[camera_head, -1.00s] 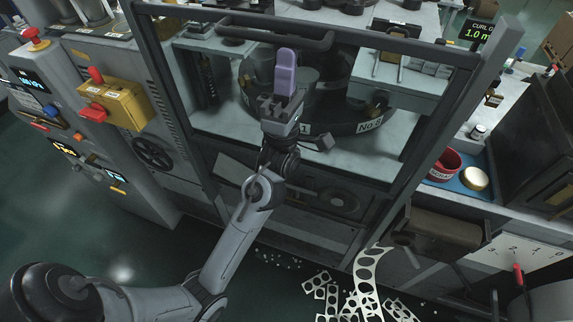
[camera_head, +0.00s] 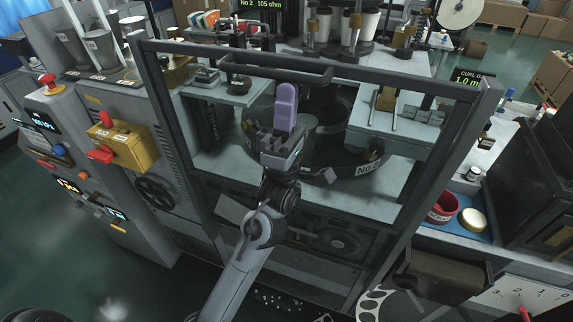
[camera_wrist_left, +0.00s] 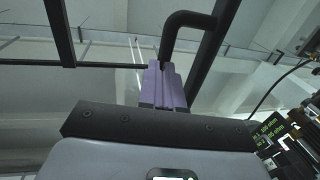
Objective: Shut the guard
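The guard (camera_head: 412,80) is a dark frame across the front of the machine, with a clear opening. Its bar handle (camera_head: 262,66) runs near the top rail and shows as a bent dark rod in the left wrist view (camera_wrist_left: 192,17). My left gripper (camera_head: 286,100) points upward in front of the guard, its purple fingertips just below the handle in the picture. In the left wrist view its purple fingers (camera_wrist_left: 164,85) are close together and seem shut. The bent rod meets their tips in that picture; whether they touch cannot be told. My right gripper is not in view.
A control cabinet with a yellow box (camera_head: 122,145) and a red-topped button (camera_head: 47,82) stands left of the guard. A dark turret stands behind the guard.

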